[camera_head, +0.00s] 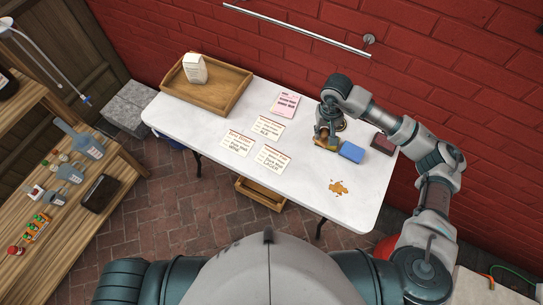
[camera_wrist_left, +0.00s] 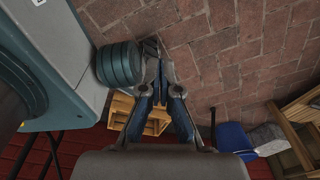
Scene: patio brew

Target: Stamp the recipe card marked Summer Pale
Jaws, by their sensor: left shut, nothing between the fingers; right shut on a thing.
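Three white recipe cards with orange headings lie on the white table: the back card (camera_head: 268,126), the left card (camera_head: 237,143) and the front card (camera_head: 271,157). Their headings are too small to read surely, so I cannot tell which is Summer Pale. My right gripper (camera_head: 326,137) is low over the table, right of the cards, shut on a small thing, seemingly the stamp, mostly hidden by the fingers. A tan-orange piece (camera_head: 323,144) shows under it. My left gripper (camera_wrist_left: 158,65) is shut and empty over the brick floor in the left wrist view; the head view does not show it.
A blue block (camera_head: 351,151) and a dark red box (camera_head: 383,144) lie right of my right gripper. A pink sheet (camera_head: 285,103) lies behind the cards. A wooden tray (camera_head: 232,91) with a white carton (camera_head: 195,68) stands back left. An orange-brown spill (camera_head: 338,188) lies front right.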

